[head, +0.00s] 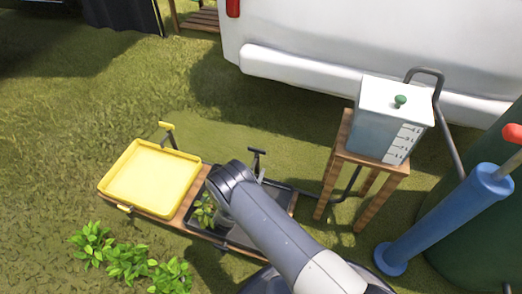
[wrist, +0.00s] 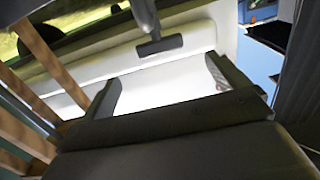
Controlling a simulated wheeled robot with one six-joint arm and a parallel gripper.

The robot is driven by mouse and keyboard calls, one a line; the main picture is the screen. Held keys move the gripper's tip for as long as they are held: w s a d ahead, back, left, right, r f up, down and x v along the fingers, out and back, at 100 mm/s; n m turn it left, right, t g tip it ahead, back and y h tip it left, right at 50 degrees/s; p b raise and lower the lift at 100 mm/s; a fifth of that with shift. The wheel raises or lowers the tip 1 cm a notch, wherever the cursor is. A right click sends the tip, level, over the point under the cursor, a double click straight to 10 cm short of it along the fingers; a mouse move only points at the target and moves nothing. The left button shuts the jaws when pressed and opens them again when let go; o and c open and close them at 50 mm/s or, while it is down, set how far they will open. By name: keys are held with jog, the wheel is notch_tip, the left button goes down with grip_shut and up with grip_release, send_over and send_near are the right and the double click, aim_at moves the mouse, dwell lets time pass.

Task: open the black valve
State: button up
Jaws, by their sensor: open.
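The black valve (head: 257,152) has a T-shaped handle on a short stem. It stands at the back edge of the black tray (head: 275,198), just right of my arm's bend in the head view. In the wrist view the black valve (wrist: 160,45) shows beyond my fingers, its bar roughly level and its stem running up out of frame. My gripper (wrist: 165,84) is open, with one finger at each side and nothing between them. The valve handle appears in line with the gap, apart from the fingers. In the head view my arm hides the gripper.
A yellow tray (head: 150,178) with a yellow valve (head: 167,128) is on the left of the wooden stand. A water tank (head: 385,130) on a wooden stool stands right, joined by pipes. A blue pump (head: 440,220) and white vehicle (head: 300,45) are near. Grass lies open behind.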

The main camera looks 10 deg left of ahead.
aim_at(256, 151)
jog(key=w+b, duration=0.1)
jog(key=w, duration=0.2)
jog(key=w+d+b, duration=0.1)
jog(key=w, duration=0.2)
jog(key=w+b, duration=0.1)
jog(key=w, duration=0.2)
jog(key=shift+d+f, duration=0.15)
jog(key=shift+d, duration=0.05)
jog(key=shift+w+b, duration=0.35)
jog(key=shift+w, duration=0.5)
jog(key=shift+c, duration=0.2)
jog(key=c, duration=0.9)
jog(key=shift+d, duration=0.1)
jog(key=shift+c, duration=0.2)
